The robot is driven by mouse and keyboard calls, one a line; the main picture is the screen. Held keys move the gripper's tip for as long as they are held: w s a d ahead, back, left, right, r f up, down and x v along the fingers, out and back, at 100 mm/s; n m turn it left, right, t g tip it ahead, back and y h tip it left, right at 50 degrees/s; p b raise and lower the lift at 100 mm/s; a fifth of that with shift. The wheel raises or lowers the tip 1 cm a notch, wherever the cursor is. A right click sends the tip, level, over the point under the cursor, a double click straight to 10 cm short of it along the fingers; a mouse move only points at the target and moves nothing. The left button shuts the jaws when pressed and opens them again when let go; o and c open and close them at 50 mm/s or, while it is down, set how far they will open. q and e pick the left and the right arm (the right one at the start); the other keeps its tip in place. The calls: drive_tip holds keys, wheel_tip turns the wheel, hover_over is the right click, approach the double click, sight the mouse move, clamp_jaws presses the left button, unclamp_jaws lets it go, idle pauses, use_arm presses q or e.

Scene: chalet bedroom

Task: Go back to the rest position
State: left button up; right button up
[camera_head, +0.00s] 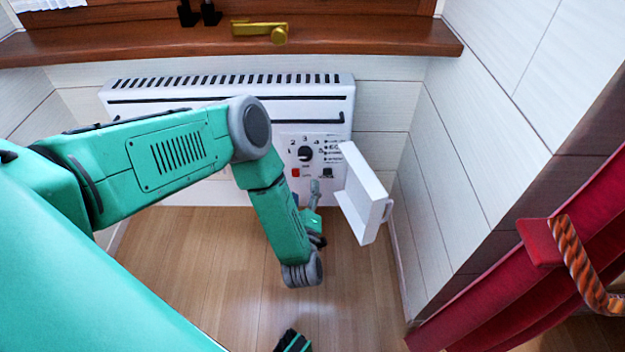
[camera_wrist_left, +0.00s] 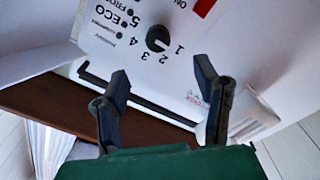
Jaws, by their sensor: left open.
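My left arm comes in from the left and bends down in front of a white wall heater (camera_head: 230,95). My left gripper (camera_head: 315,188) is small and partly hidden by its own arm, just below the heater's control panel. In the wrist view, the left gripper (camera_wrist_left: 162,75) is open, with nothing between its two dark fingers. The heater's black knob (camera_head: 305,153) shows beyond the fingers, and also in the wrist view (camera_wrist_left: 157,38). A red switch (camera_head: 295,173) lies below the knob.
A white hinged cover (camera_head: 366,195) stands open to the right of the panel, close to the gripper. A wooden sill (camera_head: 360,38) with a brass handle (camera_head: 260,30) runs above the heater. A red curtain (camera_head: 560,240) with a rope tie hangs at right. The wooden floor (camera_head: 190,250) is clear.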

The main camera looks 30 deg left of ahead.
use_arm(q)
drive_tip(key=s+d+f+m+g+h, duration=0.4)
drive_tip(key=s+d+m+g+h, duration=0.2)
drive_tip(key=s+d+m+h, duration=0.3)
drive_tip(key=s+a+r+m+g, duration=0.2)
drive_tip(key=s+a+m+g, duration=0.15)
drive_tip(key=s, duration=0.65)
drive_tip(key=s+a+r+m+g, duration=0.3)
drive_tip(key=s+m+g, duration=0.15)
drive_tip(key=s, duration=0.55)
wheel_tip(320, 180, up, 18)
drive_tip(key=n+g+p, duration=0.1)
drive_tip(key=p, duration=1.6)
drive_tip(key=shift+d+f+p, duration=0.2)
drive_tip(key=shift+f+p, duration=0.05)
drive_tip(key=shift+p, duration=0.15)
